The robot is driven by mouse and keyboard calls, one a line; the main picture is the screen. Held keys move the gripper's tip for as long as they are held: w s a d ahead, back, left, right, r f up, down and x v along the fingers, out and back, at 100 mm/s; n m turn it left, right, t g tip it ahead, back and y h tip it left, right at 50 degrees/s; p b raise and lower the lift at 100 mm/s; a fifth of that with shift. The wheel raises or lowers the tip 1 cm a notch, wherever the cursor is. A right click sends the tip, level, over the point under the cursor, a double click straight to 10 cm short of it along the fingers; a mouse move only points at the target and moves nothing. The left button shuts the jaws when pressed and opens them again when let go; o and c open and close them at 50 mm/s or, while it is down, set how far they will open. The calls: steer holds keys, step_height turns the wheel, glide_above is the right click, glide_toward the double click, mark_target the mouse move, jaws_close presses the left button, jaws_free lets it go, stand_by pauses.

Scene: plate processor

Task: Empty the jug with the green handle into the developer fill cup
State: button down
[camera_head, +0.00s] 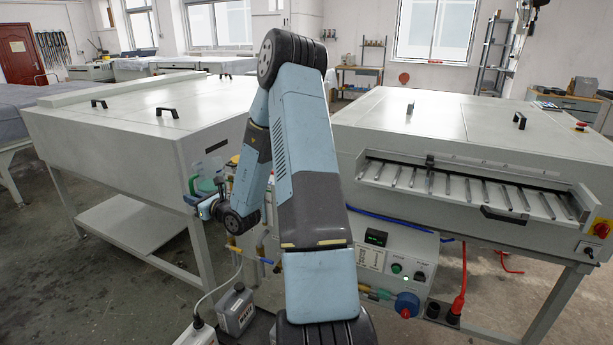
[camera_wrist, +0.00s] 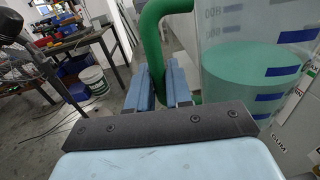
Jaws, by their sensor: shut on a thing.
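The jug (camera_head: 208,172) is clear with a green handle, and hangs beside the right end of the left grey machine. In the wrist view the jug (camera_wrist: 250,85) holds green liquid, its surface below the two upper printed marks; it looks about upright. My gripper (camera_head: 198,198) is shut on the green handle (camera_wrist: 153,45); its two blue fingers (camera_wrist: 155,88) stand either side of the handle's lower part. I cannot make out the developer fill cup for sure; my arm hides part of the gap between the machines.
The left machine (camera_head: 140,115) and the right plate processor (camera_head: 450,130) flank my arm. A control box (camera_head: 395,265) with hoses and valves sits below the processor. A grey canister (camera_head: 236,310) stands low between them. Open floor lies at the left.

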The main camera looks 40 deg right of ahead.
steer(key=s+d+f+m+h, duration=0.1)
steer(key=s+d+f, duration=0.3)
steer(key=d, duration=0.5)
steer(key=s+d+f+m+h, duration=0.1)
steer(key=s+d+f+h, duration=0.2)
steer(key=s+d+f, duration=0.2)
steer(key=s+d, duration=0.3)
steer(key=d, duration=0.1)
steer(key=shift+f+m+t, duration=0.3)
steer(key=shift+m+t, duration=0.1)
steer(key=shift+s, duration=0.15)
